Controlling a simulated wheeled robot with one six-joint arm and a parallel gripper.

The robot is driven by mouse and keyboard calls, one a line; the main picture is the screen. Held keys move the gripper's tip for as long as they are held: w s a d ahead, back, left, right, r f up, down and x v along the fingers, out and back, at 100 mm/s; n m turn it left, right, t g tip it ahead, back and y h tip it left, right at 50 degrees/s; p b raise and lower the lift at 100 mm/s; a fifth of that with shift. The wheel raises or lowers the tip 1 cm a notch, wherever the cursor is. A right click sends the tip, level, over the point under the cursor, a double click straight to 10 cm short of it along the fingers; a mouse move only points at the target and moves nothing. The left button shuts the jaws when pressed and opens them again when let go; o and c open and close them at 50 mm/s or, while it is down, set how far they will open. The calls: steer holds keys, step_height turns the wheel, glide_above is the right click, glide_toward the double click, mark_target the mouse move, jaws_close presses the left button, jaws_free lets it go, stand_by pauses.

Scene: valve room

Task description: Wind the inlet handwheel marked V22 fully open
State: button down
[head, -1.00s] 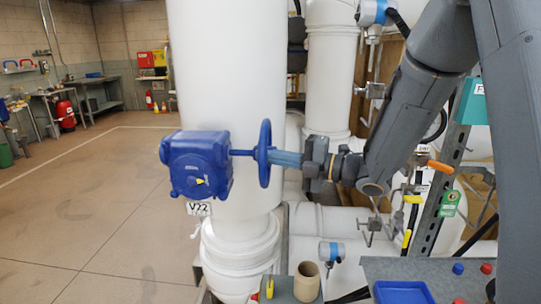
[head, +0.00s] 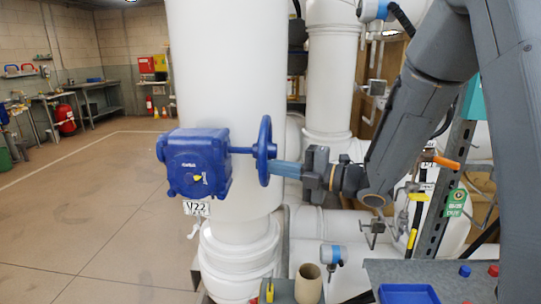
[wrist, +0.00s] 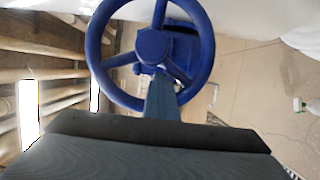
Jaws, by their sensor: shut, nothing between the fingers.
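The blue handwheel (head: 264,151) stands edge-on in the head view, joined by a short shaft to a blue gearbox (head: 195,163) on the white pipe. A small yellow pointer (head: 198,178) shows on the gearbox face. A white tag (head: 197,208) reading V22 hangs below. My gripper (head: 274,167) is shut and empty, its blue-grey fingers at the wheel's right side, below the hub. In the wrist view the wheel's rim (wrist: 206,60) and spokes face me, and my gripper (wrist: 161,82) points at the lower part, below the hub. Whether the fingertips touch the wheel is unclear.
A grey bench (head: 440,272) with a blue tray (head: 407,293) stands at the lower right. A tan cup (head: 308,283) stands low in front. White pipes and a grey slotted post (head: 445,185) crowd the right. Open floor (head: 85,220) lies left.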

steer(key=shift+f, duration=0.1)
steer(key=shift+w+f+b, duration=0.45)
steer(key=shift+f+b, duration=0.2)
steer(key=shift+b, duration=0.1)
steer(key=shift+w+f+b, duration=0.5)
steer(key=shift+w+b, duration=0.15)
steer(key=shift+b, duration=0.05)
